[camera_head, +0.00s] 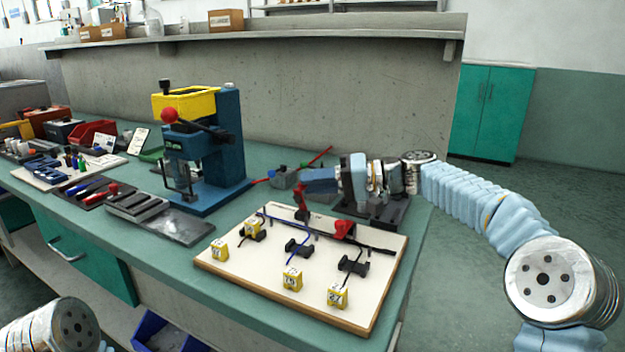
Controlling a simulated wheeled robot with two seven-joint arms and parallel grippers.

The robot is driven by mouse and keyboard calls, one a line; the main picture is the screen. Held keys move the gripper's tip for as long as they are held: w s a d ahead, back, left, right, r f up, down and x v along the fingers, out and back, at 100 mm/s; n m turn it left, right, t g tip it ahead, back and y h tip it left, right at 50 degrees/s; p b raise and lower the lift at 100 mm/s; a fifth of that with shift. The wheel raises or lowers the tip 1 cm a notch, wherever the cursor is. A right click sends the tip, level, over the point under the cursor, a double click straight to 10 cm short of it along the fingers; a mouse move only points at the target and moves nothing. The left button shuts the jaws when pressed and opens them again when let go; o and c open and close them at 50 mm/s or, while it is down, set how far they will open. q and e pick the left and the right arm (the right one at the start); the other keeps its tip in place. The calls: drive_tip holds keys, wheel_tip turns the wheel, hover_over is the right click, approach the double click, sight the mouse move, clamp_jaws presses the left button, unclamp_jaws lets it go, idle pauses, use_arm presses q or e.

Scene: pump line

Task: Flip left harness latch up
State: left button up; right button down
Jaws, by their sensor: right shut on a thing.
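The white harness board (250,277) lies on the front right of the bench, with black and blue wires and several black clips on it. The left harness latch (301,205), dark with a red part, stands upright at the board's back edge. My right gripper (304,186) reaches in from the right and is shut on the upper part of this latch; its fingers partly hide it. Another red latch (344,229) sits to the right on the board, apart from the gripper. My left gripper is out of view; only a link of its arm shows at lower left.
A blue press with a yellow top (228,135) stands left of the board. Yellow numbered blocks (292,279) line the board's front. Trays and red bins (90,132) fill the bench's left.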

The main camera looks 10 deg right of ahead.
drive_tip(key=shift+w+d+f+m, duration=0.1)
drive_tip(key=shift+w+d+m, duration=0.15)
drive_tip(key=shift+m, duration=0.15)
idle(0.3)
drive_tip(key=c, duration=1)
unclamp_jaws()
drive_tip(key=v, duration=1.3)
drive_tip(key=shift+d+f+b, duration=0.25)
drive_tip(key=shift+b, duration=0.1)
drive_tip(key=shift+d, duration=0.15)
